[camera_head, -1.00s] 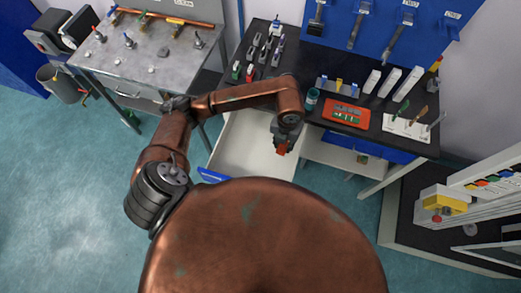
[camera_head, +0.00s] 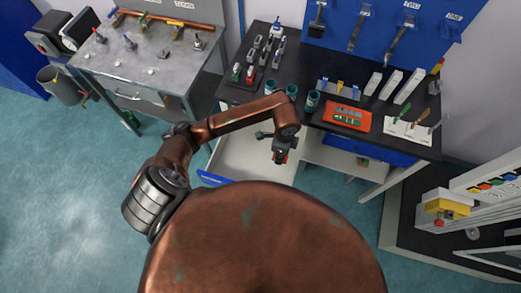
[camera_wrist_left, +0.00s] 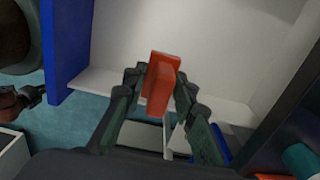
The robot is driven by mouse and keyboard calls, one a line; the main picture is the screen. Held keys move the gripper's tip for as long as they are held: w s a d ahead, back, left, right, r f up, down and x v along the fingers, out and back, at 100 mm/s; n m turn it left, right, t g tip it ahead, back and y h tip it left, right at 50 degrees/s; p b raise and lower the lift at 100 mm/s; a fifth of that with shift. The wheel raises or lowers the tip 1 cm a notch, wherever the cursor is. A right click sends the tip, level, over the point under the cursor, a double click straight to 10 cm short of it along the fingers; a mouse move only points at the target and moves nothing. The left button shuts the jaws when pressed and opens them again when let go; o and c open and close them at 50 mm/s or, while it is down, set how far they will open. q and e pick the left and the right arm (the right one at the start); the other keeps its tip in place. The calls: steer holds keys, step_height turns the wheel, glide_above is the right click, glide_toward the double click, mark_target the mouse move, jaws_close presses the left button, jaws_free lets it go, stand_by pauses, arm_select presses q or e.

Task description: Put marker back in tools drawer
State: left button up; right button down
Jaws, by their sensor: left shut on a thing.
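My left gripper (camera_head: 281,157) is shut on a red-orange block-like piece, which I take to be the marker (camera_wrist_left: 160,82). In the left wrist view the piece sits upright between the two fingertips (camera_wrist_left: 160,95). The tools drawer (camera_head: 240,155) is pulled out below the dark bench, with a white inside and a blue front (camera_head: 212,178). In the head view the gripper is over the right part of the open drawer. Its height above the drawer floor is hard to tell. My right gripper is out of view.
The dark bench (camera_head: 308,130) holds several cups, an orange tray (camera_head: 347,117), white blocks and a tool rack. A grey metal table (camera_head: 150,65) stands at the left. A machine with a yellow box (camera_head: 445,203) is at the right. The drawer's left part looks clear.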

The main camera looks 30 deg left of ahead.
mark_target(260, 152)
arm_select(q)
steer(key=w+a+f, duration=0.1)
steer(key=a+f, duration=0.1)
steer(key=a, duration=0.1)
steer(key=a+f, duration=0.2)
steer(key=a, duration=0.1)
steer(key=w+a+f, duration=0.1)
steer(key=a+f, duration=0.2)
steer(key=shift+w+a, duration=0.3)
steer(key=shift+w+a+f+b, duration=0.2)
steer(key=shift+a+f+b, duration=0.1)
steer(key=shift+a+f, duration=0.45)
steer(key=shift+f, duration=1.7)
steer(key=shift+f, duration=0.2)
steer(key=o, duration=0.9)
steer(key=shift+r, duration=0.1)
step_height(260, 152, up, 12)
steer(key=shift+r+p, duration=0.15)
steer(key=shift+p, duration=0.2)
